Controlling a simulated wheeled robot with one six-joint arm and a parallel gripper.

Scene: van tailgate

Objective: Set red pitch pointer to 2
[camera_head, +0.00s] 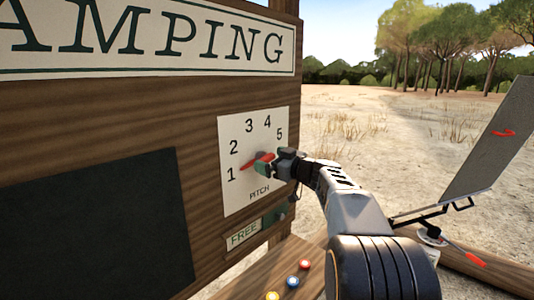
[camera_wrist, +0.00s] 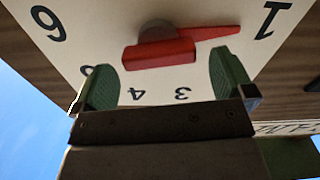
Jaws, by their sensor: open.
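The red pitch pointer (camera_head: 250,164) sits on the white dial plate (camera_head: 238,200), which is marked with numbers and PITCH. Its tip points left, close to the 1 and below the 2. In the wrist view the dial appears upside down, and the red pointer (camera_wrist: 160,53) has its thin end toward the 1. My gripper (camera_head: 270,162) is at the dial and hides part of the pointer and the 6. In the wrist view my gripper (camera_wrist: 165,68) is open, its green finger pads apart on either side of the pointer's thick body. I cannot tell whether either pad touches it.
A FREE label (camera_head: 244,235) with a dark green slider is below the dial. A dark panel (camera_head: 95,220) is at left under the CAMPING sign (camera_head: 150,40). Several coloured buttons (camera_head: 292,282) lie on the wooden ledge. A tilted grey panel (camera_head: 490,145) stands at right.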

